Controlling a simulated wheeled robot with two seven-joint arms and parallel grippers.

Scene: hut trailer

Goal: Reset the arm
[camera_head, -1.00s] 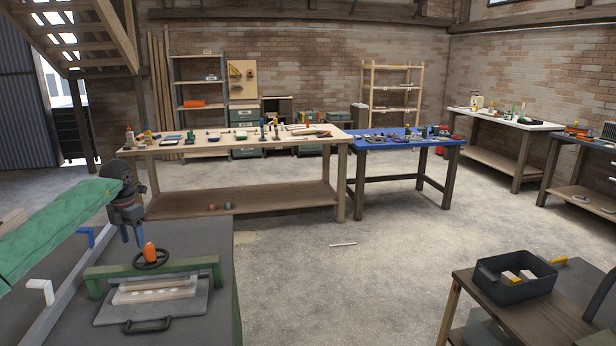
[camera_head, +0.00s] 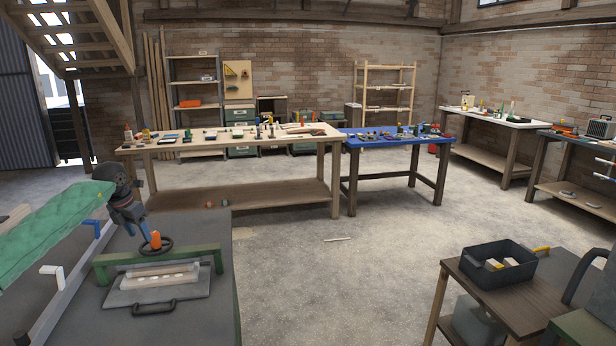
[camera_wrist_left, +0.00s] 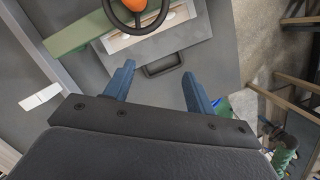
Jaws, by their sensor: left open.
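My left gripper (camera_head: 143,230), dark with blue fingers, hangs over the grey bench at the lower left. It is just behind a black handwheel (camera_head: 156,246) with an orange part (camera_head: 155,240) at its middle. In the left wrist view my left gripper (camera_wrist_left: 158,88) has its blue fingers apart with nothing between them. The handwheel (camera_wrist_left: 137,24) shows at the top of that view, beyond the fingertips. Whether the gripper touches the wheel is not clear. My right gripper is not in view.
A green frame (camera_head: 190,248) spans the bench around a grey plate with a black handle (camera_head: 154,307). A dark bin (camera_head: 485,272) stands on a brown table (camera_head: 470,300) at lower right. A wooden workbench (camera_head: 225,143) and a blue table (camera_head: 385,146) stand behind.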

